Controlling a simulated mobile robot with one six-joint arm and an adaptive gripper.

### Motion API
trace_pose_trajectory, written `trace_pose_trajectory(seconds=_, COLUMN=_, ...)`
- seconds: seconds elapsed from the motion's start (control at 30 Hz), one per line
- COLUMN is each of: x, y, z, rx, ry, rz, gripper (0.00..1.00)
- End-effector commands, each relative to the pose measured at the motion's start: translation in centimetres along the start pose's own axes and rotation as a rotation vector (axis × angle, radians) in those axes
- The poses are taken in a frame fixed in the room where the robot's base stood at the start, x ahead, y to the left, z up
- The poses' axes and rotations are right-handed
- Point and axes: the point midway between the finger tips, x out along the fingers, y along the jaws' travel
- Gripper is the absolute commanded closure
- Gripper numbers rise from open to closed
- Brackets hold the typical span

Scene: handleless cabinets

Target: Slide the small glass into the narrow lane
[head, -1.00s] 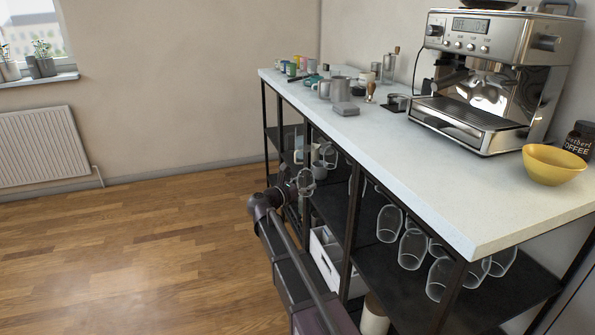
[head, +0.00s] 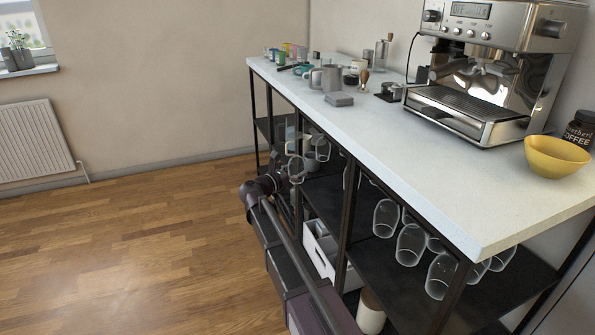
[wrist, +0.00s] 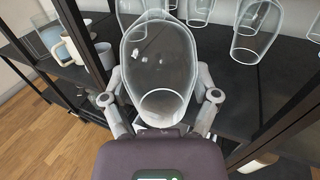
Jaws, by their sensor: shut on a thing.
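My gripper (wrist: 160,88) is shut on a clear glass (wrist: 158,50), with one finger on each side of it. In the head view, my gripper (head: 277,181) and the held glass (head: 297,168) are at the open front of the dark shelf unit, below the counter edge.
A dark upright post (wrist: 74,25) stands left of the held glass. Mugs (wrist: 66,50) stand on the shelf beyond it. A white crate (head: 318,250) sits lower in the unit. The white counter (head: 420,150) lies above. Wooden floor (head: 130,240) is clear at left.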

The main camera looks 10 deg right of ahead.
Motion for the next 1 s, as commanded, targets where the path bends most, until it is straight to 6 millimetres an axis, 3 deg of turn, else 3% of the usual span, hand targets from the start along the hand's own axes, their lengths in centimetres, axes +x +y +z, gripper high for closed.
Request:
trace_pose_trajectory(seconds=0.27, x=2.9, y=1.4, z=-1.7, rx=-0.003, ry=0.0, rz=0.049, gripper=0.53)
trace_pose_trajectory(seconds=1.0, x=3.3, y=1.2, z=-1.6, rx=-0.003, ry=0.001, rz=0.052, gripper=0.53)
